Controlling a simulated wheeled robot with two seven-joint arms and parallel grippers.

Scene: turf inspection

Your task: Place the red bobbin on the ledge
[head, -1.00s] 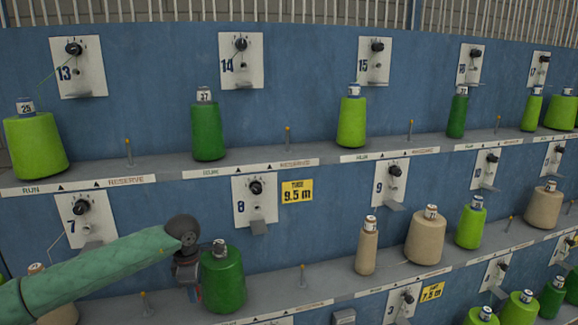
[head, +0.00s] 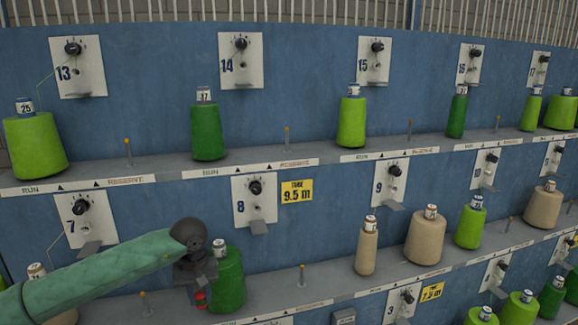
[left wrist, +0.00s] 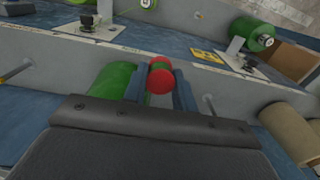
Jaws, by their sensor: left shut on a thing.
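The red bobbin (head: 201,299) is small and cylindrical. My left gripper (head: 201,284) is shut on it and holds it in front of the middle ledge (head: 270,288), just left of a dark green cone (head: 231,280). Whether the bobbin touches the ledge or the cone, I cannot tell. My right gripper is not in view.
A yellow peg (head: 302,276) stands right of the green cone, with bare ledge around it. Another peg (head: 144,302) stands to the left, near my arm. Tan cones (head: 367,247) stand further right. The upper ledge (head: 250,165) holds several green cones.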

